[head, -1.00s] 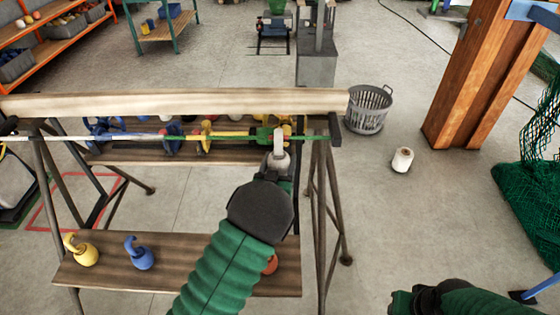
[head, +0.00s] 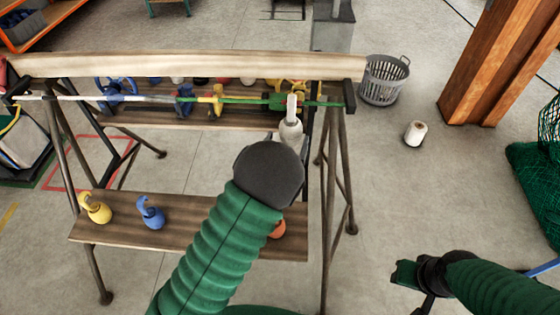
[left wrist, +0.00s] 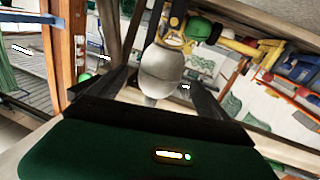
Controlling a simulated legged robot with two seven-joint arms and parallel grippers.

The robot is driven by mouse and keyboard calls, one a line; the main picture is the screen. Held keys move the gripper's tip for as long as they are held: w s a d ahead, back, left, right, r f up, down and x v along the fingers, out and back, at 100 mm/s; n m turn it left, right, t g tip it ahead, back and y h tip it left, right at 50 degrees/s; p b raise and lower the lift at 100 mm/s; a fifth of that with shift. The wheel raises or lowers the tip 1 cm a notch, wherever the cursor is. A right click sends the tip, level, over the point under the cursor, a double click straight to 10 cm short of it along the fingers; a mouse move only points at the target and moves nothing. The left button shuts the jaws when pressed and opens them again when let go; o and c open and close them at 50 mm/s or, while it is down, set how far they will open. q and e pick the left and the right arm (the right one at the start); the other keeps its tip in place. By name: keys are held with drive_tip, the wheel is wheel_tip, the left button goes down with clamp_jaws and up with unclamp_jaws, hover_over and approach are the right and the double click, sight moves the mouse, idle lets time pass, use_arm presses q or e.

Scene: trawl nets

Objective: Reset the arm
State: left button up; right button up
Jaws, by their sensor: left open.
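A white float with a hook-like top (head: 290,130) hangs at the green right-hand part of the horizontal line (head: 240,100), beside a green clamp-like piece. My left gripper (left wrist: 158,85) is open, with one dark finger on each side of the white float in the left wrist view; contact cannot be told. In the head view my left wrist hides most of its fingers, just below the float. My right gripper (head: 412,285) is low at the right, over the floor, away from the stand; its jaw state is unclear.
A wooden beam (head: 190,66) tops the trestle stand. Its lower shelf (head: 190,235) holds a yellow float (head: 95,209), a blue float (head: 150,213) and a partly hidden orange one. A grey basket (head: 384,80) and a white spool (head: 415,133) stand on open floor at right.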

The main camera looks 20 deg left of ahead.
use_arm(q)
drive_tip(key=s+m+g+h+p, duration=0.1)
drive_tip(key=s+g+p, duration=0.3)
drive_tip(key=s+g, duration=1.1)
drive_tip(key=s+a, duration=0.1)
drive_tip(key=s, duration=1)
drive_tip(key=shift+s+f+m+h+p, duration=0.3)
drive_tip(key=shift+s+f+m, duration=0.1)
